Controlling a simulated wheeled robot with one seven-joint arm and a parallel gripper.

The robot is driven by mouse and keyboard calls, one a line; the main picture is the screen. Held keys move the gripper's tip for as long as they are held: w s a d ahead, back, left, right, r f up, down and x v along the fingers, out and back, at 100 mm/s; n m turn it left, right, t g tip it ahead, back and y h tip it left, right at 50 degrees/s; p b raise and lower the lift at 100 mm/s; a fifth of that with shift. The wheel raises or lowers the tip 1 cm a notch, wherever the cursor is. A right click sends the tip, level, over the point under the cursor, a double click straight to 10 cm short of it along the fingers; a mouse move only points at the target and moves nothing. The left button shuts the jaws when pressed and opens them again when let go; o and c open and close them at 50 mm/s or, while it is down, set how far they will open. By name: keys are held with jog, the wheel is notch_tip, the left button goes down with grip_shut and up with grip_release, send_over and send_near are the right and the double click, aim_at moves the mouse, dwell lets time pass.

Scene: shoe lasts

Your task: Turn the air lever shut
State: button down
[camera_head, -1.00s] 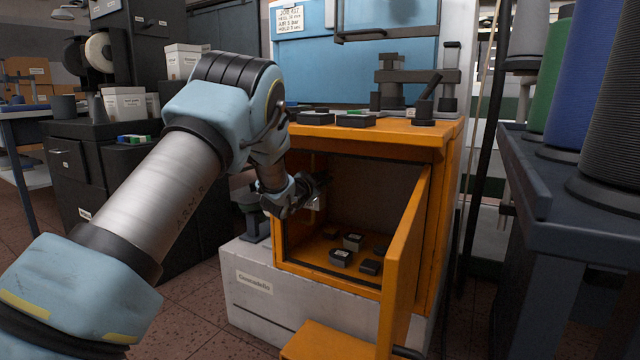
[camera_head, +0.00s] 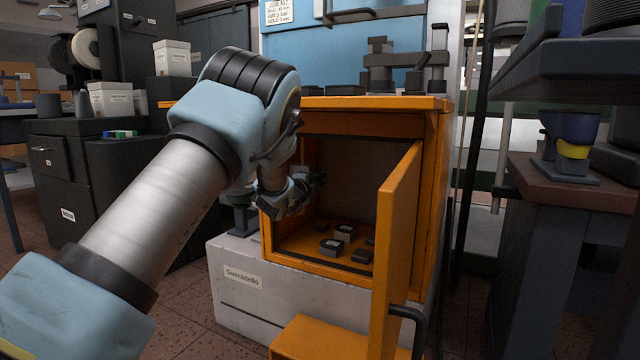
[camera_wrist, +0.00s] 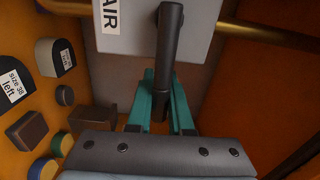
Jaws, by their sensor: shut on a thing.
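The air lever (camera_wrist: 171,45) is a dark rod in the wrist view, in front of a grey plate with an "AIR" label (camera_wrist: 110,15). My gripper (camera_wrist: 162,100) has teal fingers, shut on the lever's near end. A brass pipe (camera_wrist: 265,35) runs behind the plate. In the head view my gripper (camera_head: 315,180) is inside the orange cabinet (camera_head: 350,272), near its left wall. The lever is too small and hidden to make out there.
The cabinet's orange door (camera_head: 397,240) stands open on the right, with a dark handle (camera_head: 410,318). Several dark blocks (camera_head: 345,232) lie on the cabinet floor; the wrist view shows labelled pieces (camera_wrist: 15,83) at left. A dark bench (camera_head: 575,195) stands to the right.

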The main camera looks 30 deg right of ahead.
jog(key=shift+f+m, duration=0.25)
jog(key=shift+m, duration=0.05)
jog(key=c, duration=0.8)
grip_release()
jog(key=shift+r, duration=0.1)
jog(key=p+v, duration=0.2)
jog(key=v, duration=0.9)
